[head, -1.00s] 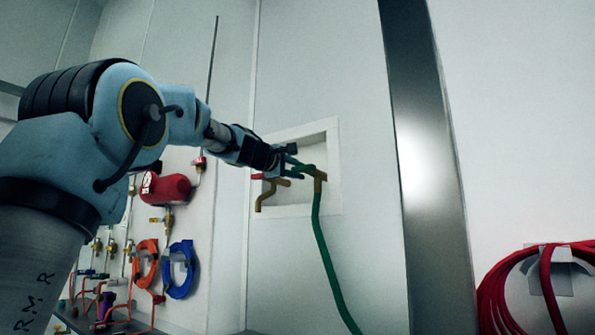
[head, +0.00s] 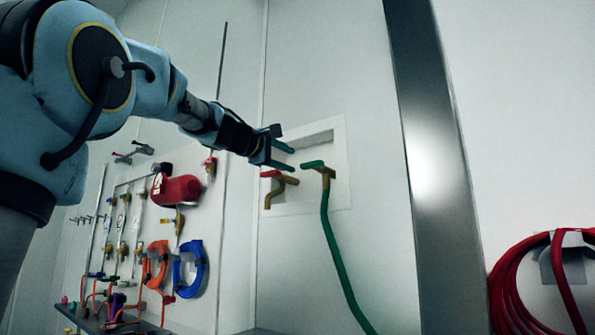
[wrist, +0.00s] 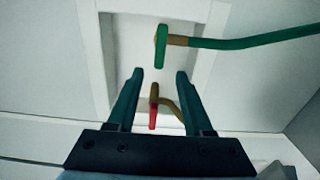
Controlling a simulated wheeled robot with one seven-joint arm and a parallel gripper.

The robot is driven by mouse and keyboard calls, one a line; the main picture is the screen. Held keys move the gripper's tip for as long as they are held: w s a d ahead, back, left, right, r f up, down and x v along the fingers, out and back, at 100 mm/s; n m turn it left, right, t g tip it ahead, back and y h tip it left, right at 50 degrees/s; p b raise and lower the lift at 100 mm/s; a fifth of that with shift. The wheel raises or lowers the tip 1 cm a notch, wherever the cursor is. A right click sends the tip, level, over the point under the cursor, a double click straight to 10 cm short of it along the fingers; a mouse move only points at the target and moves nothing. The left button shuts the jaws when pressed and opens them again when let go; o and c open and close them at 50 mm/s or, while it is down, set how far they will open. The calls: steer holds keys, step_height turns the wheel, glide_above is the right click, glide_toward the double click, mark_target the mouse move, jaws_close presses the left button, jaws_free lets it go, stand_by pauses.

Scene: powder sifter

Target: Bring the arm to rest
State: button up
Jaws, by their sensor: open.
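My gripper (head: 285,150) is open and empty, held in front of the wall recess (head: 341,160) in the head view. In the wrist view its two dark green fingers (wrist: 158,76) stand wide apart. A tap with a green handle (head: 313,164) and a green hose (head: 333,245) sits to the right of the fingertips, apart from them. In the wrist view the green handle (wrist: 161,47) is beyond the fingertips. A brass tap with a red handle (head: 271,174) is just below the gripper. In the wrist view the red handle (wrist: 153,115) shows between the fingers; I cannot tell the depth gap.
A red cylinder (head: 176,189), an orange hose coil (head: 155,264) and a blue hose coil (head: 189,269) hang on the left wall. A metal post (head: 428,170) stands right of the recess. A red hose coil (head: 510,290) hangs at the far right.

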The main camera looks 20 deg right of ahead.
steer(key=shift+v, duration=0.95)
steer(key=w+a+f+m+g+y+p, duration=0.1)
steer(key=a+f+y, duration=0.3)
steer(key=f, duration=0.7)
steer(key=w+a+f+y+p, duration=0.1)
steer(key=w+a+f+y, duration=0.1)
steer(key=a+f, duration=0.65)
steer(key=w+a+f+m+g+y+p, duration=0.1)
steer(key=a+f+y, duration=0.15)
steer(key=f, duration=1.05)
steer(key=s+a+f+m+g+y+p, duration=0.1)
steer(key=s+a+f+m+g+y, duration=0.1)
steer(key=s+a+f, duration=0.7)
steer(key=s+a+f+m+g+y+p, duration=0.2)
steer(key=s+a+f+y, duration=0.3)
steer(key=s+a+f, duration=0.4)
step_height(320, 180, down, 5)
steer(key=shift+s+a+r+m+g, duration=0.15)
steer(key=shift+s+a+m+g, duration=0.15)
steer(key=shift+s+m+g, duration=0.4)
steer(key=shift+c, duration=0.5)
steer(key=shift+s+d, duration=0.1)
steer(key=shift+d, duration=0.05)
